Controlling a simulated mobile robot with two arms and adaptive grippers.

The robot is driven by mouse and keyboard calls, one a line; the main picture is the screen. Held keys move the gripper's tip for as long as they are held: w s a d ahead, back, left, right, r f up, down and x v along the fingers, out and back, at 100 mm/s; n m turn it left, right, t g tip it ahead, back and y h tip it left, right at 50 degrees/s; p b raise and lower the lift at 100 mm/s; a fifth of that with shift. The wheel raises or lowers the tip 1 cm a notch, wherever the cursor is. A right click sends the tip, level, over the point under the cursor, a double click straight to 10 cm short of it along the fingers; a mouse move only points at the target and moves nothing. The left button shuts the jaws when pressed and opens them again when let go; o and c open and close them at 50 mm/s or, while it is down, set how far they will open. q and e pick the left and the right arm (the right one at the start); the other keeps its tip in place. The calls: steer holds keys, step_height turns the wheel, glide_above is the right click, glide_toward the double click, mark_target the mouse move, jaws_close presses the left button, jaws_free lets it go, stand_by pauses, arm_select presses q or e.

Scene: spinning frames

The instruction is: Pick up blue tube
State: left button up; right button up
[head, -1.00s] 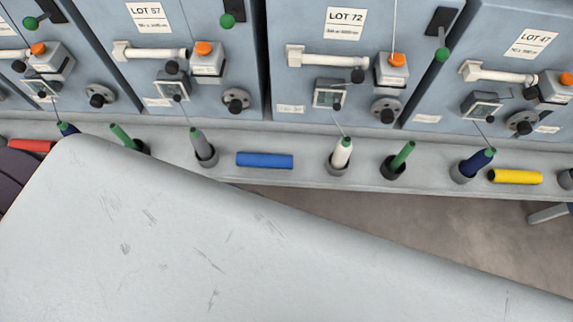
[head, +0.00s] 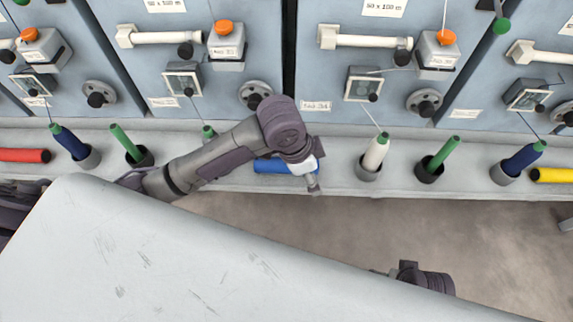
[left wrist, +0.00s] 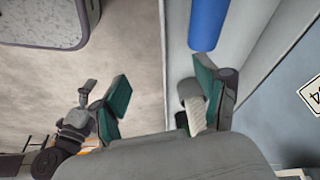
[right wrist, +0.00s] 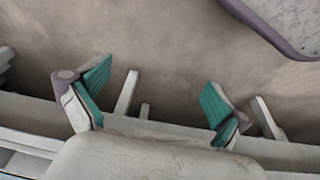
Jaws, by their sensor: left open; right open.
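The blue tube (head: 268,166) lies on the grey ledge, partly hidden by my left arm in the head view. In the left wrist view the blue tube (left wrist: 207,24) is at the top, beyond the right-hand finger. My left gripper (head: 314,183) is over the tube's right end in the head view. In the left wrist view the left gripper (left wrist: 164,92) is open, with nothing between its fingertips. My right gripper (right wrist: 157,95) is open and empty in its wrist view, over bare floor. In the head view the right arm shows only partly beyond the pale surface.
The ledge (head: 400,178) also carries a white cone (head: 375,153), a green spindle (head: 440,155), a navy cone (head: 522,160), a red tube (head: 24,155) and a yellow tube (head: 555,175). Grey machines stand behind. A pale scuffed surface (head: 170,260) fills the foreground.

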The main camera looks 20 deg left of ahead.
mark_target(284, 162)
arm_select(q)
steer(key=w+a+r+m+g+y, duration=0.25)
steer(key=w+a+r, duration=0.25)
steer(key=a, duration=0.3)
steer(key=shift+t+y, duration=0.45)
step_height(284, 162, down, 8)
steer(key=b, duration=0.2)
steer(key=shift+w+d+b, duration=0.1)
steer(key=shift+w+b, duration=0.05)
steer(key=shift+b, duration=0.15)
steer(key=shift+f, duration=0.35)
steer(key=f, duration=0.1)
steer(key=f+b, duration=0.2)
steer(key=shift+s+a+f, duration=0.3)
steer(key=shift+f, duration=0.4)
steer(key=shift+r, duration=0.1)
steer(key=c, duration=1.1)
arm_select(e)
steer(key=v, duration=0.8)
steer(key=shift+w+r+t, duration=0.2)
steer(key=shift+w+t, duration=0.05)
steer(key=shift+t, duration=0.05)
